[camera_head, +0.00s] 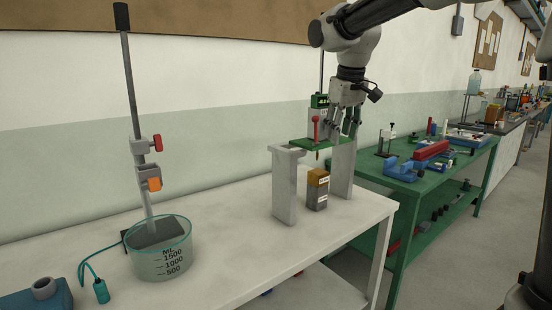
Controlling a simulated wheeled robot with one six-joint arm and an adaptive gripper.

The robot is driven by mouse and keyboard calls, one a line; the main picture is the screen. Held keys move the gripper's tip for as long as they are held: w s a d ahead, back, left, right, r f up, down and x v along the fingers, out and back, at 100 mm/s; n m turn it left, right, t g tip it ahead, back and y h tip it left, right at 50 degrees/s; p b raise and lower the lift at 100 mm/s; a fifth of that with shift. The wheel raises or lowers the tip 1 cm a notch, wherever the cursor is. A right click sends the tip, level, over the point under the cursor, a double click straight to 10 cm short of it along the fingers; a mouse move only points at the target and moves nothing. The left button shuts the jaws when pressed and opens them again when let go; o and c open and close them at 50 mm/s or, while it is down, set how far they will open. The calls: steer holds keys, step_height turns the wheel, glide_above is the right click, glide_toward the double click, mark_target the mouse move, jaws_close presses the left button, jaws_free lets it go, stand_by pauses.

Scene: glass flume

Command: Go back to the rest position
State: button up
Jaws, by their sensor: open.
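My gripper (343,123) hangs from the arm at the upper middle of the head view, pointing down. Its dark fingers are apart, with nothing seen between them. It is over or close to the right end of a small green plate (305,144) held between two grey uprights (285,190). I cannot tell whether it touches the plate.
A block with an orange-brown top (317,190) stands between the uprights. A beaker (160,255) and a tall clamp stand (131,100) are on the left of the white table (235,225). A green bench (440,170) with tools stands to the right.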

steer(key=s+d+f+m, duration=0.1)
steer(key=s+d+f, duration=0.2)
steer(key=s+d, duration=0.3)
steer(key=s+d+f+m, duration=0.2)
steer(key=s+d, duration=0.4)
steer(key=s, duration=0.7)
steer(key=s+d+f+m+t, duration=0.1)
steer(key=s+d+f, duration=0.3)
steer(key=s, duration=0.6)
steer(key=shift+d+f+m, duration=0.25)
steer(key=shift+d+m, duration=0.35)
steer(key=shift+d, duration=0.3)
